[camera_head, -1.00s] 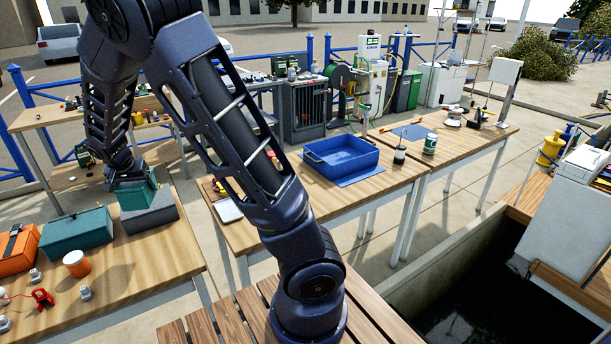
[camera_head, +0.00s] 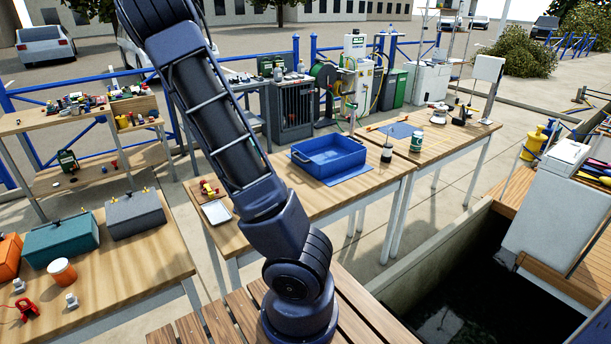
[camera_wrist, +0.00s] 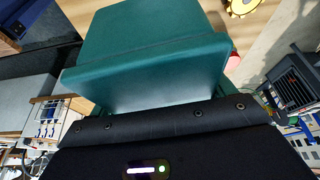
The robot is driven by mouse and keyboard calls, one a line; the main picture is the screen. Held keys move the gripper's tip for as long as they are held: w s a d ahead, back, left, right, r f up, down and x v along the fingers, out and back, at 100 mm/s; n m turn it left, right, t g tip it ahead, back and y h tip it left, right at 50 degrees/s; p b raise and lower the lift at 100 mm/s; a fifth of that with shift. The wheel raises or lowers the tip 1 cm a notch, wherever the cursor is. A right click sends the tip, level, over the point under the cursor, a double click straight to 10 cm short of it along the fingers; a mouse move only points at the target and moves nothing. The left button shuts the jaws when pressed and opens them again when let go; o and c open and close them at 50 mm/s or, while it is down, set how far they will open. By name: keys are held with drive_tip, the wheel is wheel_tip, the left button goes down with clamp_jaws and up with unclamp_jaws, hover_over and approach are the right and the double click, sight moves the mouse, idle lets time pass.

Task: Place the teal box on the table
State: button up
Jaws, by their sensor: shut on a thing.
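In the wrist view my gripper (camera_wrist: 152,122) is shut on a teal box (camera_wrist: 150,50) with an overhanging rim or lid. The box fills the upper middle of that view. The head view shows my arm rising out of the top of the picture, so my gripper and the held box are not in it. A wooden table (camera_head: 255,232) stands in the middle of the head view.
The blue tray (camera_head: 329,160) sits on a blue mat. A white tray (camera_head: 216,212) and jars (camera_head: 387,153) are on the tables. The left bench holds another teal case (camera_head: 60,238), a grey case (camera_head: 135,214) and an orange-white cup (camera_head: 62,272). Open water lies at lower right.

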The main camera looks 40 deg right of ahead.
drive_tip(key=s+d+m+g, duration=0.1)
drive_tip(key=s+d+m, duration=0.25)
drive_tip(key=d, duration=0.55)
drive_tip(key=s+d+m+g, duration=0.1)
drive_tip(key=s+d+m, duration=0.1)
drive_tip(key=s+d, duration=0.5)
drive_tip(key=f, duration=0.6)
drive_tip(key=w+d+f, duration=0.1)
drive_tip(key=f, duration=1.2)
drive_tip(key=shift+w+d+f, duration=0.2)
drive_tip(key=shift+w+d, duration=0.15)
drive_tip(key=shift+d, duration=0.05)
drive_tip(key=shift+f, duration=0.1)
drive_tip(key=o, duration=1.1)
drive_tip(key=shift+c, duration=0.2)
